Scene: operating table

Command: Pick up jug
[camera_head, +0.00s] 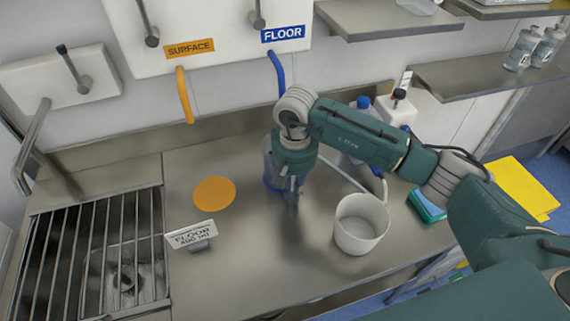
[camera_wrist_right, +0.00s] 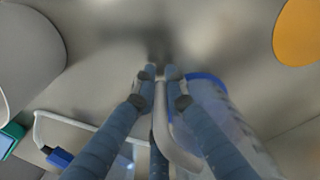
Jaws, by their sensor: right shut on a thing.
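The jug (camera_head: 268,168) is clear with blue edging and stands on the steel counter, partly hidden behind my right gripper (camera_head: 291,190). In the right wrist view the jug (camera_wrist_right: 222,112) shows its see-through body and blue rim, with its pale handle (camera_wrist_right: 172,150) between my fingers. My right gripper (camera_wrist_right: 160,74) points down and is shut on the jug's handle. I cannot tell whether the jug's base touches the counter. My left gripper is not in view.
A white bucket (camera_head: 350,238) stands to the right of the jug. Bottles (camera_head: 399,110) stand behind my arm; shelves (camera_head: 385,20) hang above.

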